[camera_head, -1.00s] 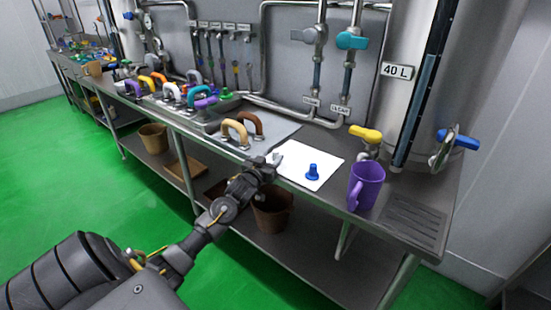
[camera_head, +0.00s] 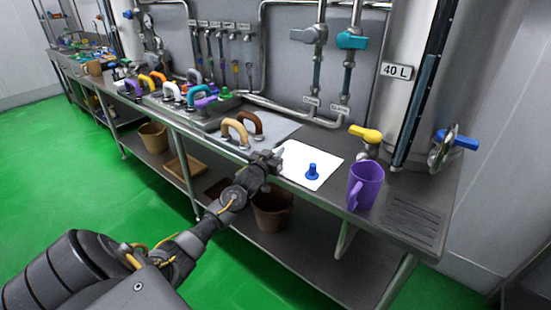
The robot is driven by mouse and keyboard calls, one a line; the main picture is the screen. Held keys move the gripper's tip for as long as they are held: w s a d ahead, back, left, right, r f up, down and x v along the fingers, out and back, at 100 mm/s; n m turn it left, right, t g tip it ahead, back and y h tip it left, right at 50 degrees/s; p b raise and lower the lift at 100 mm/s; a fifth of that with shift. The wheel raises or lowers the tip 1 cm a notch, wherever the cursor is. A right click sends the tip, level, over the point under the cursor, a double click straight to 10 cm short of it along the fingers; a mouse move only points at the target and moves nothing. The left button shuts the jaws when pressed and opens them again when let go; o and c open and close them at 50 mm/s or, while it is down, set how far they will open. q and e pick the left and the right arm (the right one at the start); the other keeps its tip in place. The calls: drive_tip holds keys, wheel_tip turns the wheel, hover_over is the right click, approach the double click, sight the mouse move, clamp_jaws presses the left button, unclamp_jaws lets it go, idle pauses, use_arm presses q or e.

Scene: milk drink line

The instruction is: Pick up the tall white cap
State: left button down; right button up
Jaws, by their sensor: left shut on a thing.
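My left gripper (camera_head: 272,159) is at the left edge of the white mat (camera_head: 318,157), over the front of the steel counter. It is shut on a small pale thing at its tips, which I take to be the tall white cap (camera_head: 278,153). The cap is mostly hidden by the fingers and blends with the mat, so its shape is hard to tell. A blue cap (camera_head: 312,172) stands upright on the mat, to the right of the gripper and apart from it. My right gripper is not in view.
A purple mug (camera_head: 364,187) stands right of the mat, near a yellow-handled tap (camera_head: 365,134). Tan and brown handles (camera_head: 236,130) stand behind the gripper to the left. Brown bins (camera_head: 272,212) sit on the shelf below. A drain grate (camera_head: 415,217) is at the right.

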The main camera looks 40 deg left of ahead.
sight(275, 150)
use_arm(q)
drive_tip(key=shift+r, duration=0.45)
wheel_tip(275, 150, up, 3)
drive_tip(key=shift+s+f+b, duration=0.1)
drive_tip(key=shift+s+b, duration=0.05)
drive_tip(key=shift+b, duration=0.15)
drive_tip(key=s+a+r, duration=0.1)
drive_tip(key=s+r, duration=0.8)
drive_tip(key=s, duration=0.4)
drive_tip(key=shift+s+a+r, duration=0.15)
drive_tip(key=shift+s+r, duration=0.05)
drive_tip(key=shift+s, duration=0.15)
drive_tip(key=shift+f, duration=0.1)
